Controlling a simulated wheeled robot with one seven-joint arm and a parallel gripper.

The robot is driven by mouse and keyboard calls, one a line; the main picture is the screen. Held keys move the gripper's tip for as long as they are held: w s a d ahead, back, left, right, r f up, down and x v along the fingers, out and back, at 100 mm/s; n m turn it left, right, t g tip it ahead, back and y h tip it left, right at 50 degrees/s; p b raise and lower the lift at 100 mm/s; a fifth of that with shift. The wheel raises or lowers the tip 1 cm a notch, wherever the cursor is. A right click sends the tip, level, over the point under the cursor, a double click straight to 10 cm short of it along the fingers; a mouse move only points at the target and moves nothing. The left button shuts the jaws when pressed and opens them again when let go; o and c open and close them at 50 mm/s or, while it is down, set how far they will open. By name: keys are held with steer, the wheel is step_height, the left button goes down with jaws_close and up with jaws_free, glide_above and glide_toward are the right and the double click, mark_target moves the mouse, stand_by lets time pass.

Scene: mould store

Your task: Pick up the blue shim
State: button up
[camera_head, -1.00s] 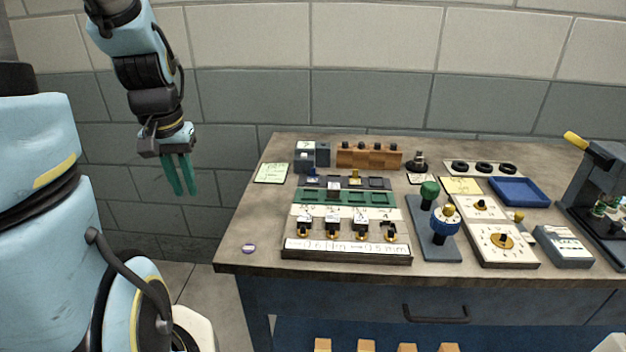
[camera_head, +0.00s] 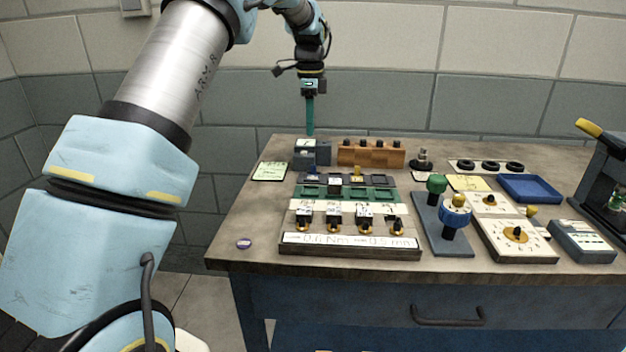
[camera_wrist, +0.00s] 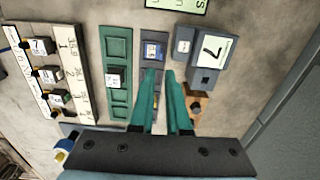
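In the wrist view a small blue piece, seemingly the blue shim (camera_wrist: 152,51), lies in the end compartment of the narrow dark tray (camera_wrist: 153,33).
A green tray (camera_wrist: 117,45) with a block in it lies beside the dark tray. A grey box marked 7 (camera_wrist: 207,76) stands on the other side. A wooden rack (camera_head: 370,154), a row of labelled knobs (camera_head: 350,240) and a blue tray (camera_head: 530,188) share the bench.

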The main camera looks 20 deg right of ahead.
mark_target(313, 165)
steer(key=f+p, duration=0.1)
steer(key=f, duration=0.2)
steer(key=f+p, duration=0.1)
steer(key=f, duration=0.3)
steer(key=f+p, duration=0.1)
steer(key=f, duration=0.2)
steer(key=shift+d+f, duration=0.4)
jaws_close()
step_height(313, 165, up, 10)
steer(key=b, duration=0.2)
stand_by(0.4)
steer(key=shift+s, duration=0.15)
